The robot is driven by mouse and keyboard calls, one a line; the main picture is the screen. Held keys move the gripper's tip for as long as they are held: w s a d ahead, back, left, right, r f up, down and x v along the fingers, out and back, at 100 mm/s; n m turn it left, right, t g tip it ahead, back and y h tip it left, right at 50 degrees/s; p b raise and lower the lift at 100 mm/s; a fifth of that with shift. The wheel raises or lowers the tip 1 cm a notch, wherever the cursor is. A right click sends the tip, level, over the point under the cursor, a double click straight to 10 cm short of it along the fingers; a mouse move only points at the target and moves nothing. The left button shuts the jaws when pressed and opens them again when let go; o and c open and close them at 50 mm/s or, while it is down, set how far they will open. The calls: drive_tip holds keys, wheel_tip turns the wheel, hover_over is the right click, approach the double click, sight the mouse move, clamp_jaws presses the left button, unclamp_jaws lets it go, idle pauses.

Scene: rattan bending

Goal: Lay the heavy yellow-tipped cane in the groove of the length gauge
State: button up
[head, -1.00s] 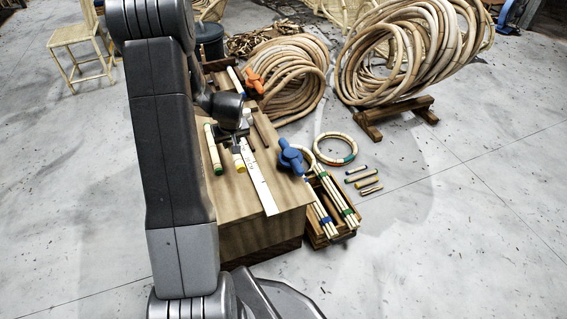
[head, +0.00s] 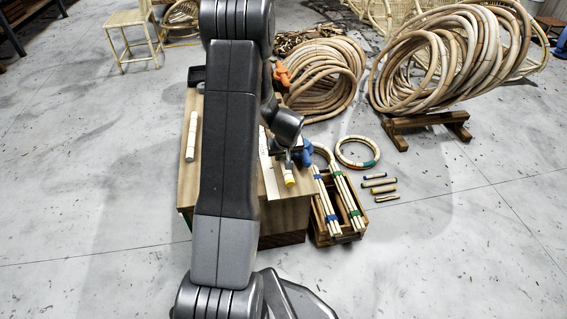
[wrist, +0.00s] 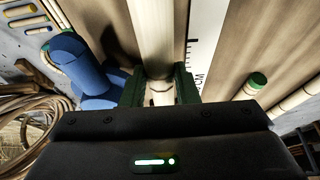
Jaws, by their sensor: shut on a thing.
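My gripper (head: 289,161) is shut on the yellow-tipped cane (head: 289,179) above the workbench, near its front right. The yellow end points toward the front in the head view. In the wrist view the pale cane (wrist: 152,35) runs between my dark green fingers (wrist: 160,92). The white scale of the length gauge (wrist: 203,42), with black marks, lies beside the cane in the wrist view. It also shows left of the cane in the head view (head: 268,168). My arm hides much of the bench. I cannot tell whether the cane touches the gauge; the groove is not clear.
A blue clamp (wrist: 76,68) stands close beside the cane. Another pale cane (head: 192,136) lies on the bench's left side. A wooden crate of canes (head: 337,215) stands at the bench's right. Short pieces (head: 379,186) and a ring (head: 357,151) lie on the floor.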

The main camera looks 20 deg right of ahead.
drive_tip(key=shift+f+b, duration=0.4)
drive_tip(key=shift+f, duration=1.05)
drive_tip(key=shift+f+b, duration=0.25)
drive_tip(key=shift+b, duration=0.05)
drive_tip(key=o, duration=1)
drive_tip(key=shift+r, duration=0.1)
drive_tip(key=p+v, duration=0.4)
drive_tip(key=v, duration=0.8)
drive_tip(key=shift+d+r, duration=0.1)
